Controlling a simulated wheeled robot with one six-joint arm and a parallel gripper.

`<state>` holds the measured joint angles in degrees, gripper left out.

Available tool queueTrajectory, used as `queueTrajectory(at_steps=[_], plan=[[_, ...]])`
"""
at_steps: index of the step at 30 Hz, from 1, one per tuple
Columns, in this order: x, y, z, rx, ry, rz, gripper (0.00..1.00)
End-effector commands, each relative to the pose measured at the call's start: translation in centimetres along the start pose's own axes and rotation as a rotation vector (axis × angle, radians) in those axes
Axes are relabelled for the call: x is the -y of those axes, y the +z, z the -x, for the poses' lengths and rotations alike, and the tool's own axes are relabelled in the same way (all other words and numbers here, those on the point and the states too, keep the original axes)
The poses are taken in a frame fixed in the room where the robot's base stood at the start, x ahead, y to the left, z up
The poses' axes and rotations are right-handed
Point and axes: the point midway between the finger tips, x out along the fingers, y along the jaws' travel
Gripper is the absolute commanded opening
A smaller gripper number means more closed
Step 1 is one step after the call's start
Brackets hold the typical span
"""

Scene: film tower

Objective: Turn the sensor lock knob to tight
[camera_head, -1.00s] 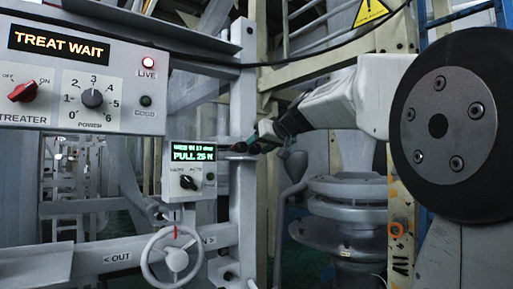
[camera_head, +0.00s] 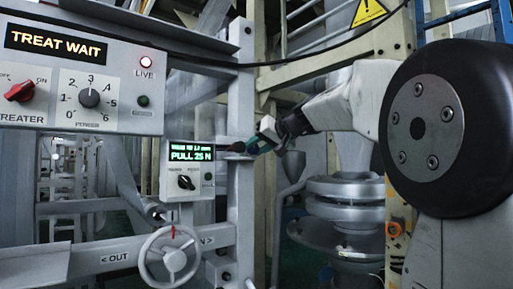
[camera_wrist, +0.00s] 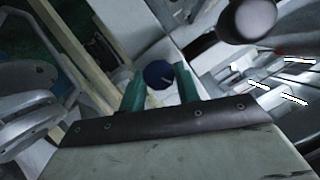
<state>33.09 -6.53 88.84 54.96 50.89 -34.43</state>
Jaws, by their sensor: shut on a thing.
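The lock knob is a dark round knob (camera_head: 239,147) on the right side of the grey post, beside the small green display. In the wrist view the knob (camera_wrist: 158,74) is dark blue with a pale line on its face, and it sits between my two green fingertips. My gripper (camera_head: 254,144) reaches in from the right and is shut on the knob. The fingers hide part of its sides. I cannot read any tight or loose marking near it.
The small display box (camera_head: 190,168) reads PULL 25 N, with its own black switch. A handwheel (camera_head: 169,257) stands below. The treater panel (camera_head: 120,85) at upper left reads TREAT WAIT. A dark rounded end (camera_wrist: 247,20) shows at top right of the wrist view.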

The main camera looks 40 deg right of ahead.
Motion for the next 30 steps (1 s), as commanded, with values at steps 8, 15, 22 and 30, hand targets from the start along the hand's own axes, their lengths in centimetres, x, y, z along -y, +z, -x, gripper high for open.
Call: queueTrajectory(at_steps=[8,15,22,30], plan=[[-0.34,0.02,-0.03,0.009,-0.098,-0.245,0.1],[-0.48,0.08,-0.03,0.016,-0.185,-0.457,0.1],[-0.68,0.18,-0.09,0.023,-0.266,-0.66,0.1],[-0.76,0.31,-0.15,0.032,-0.361,-0.891,0.1]])
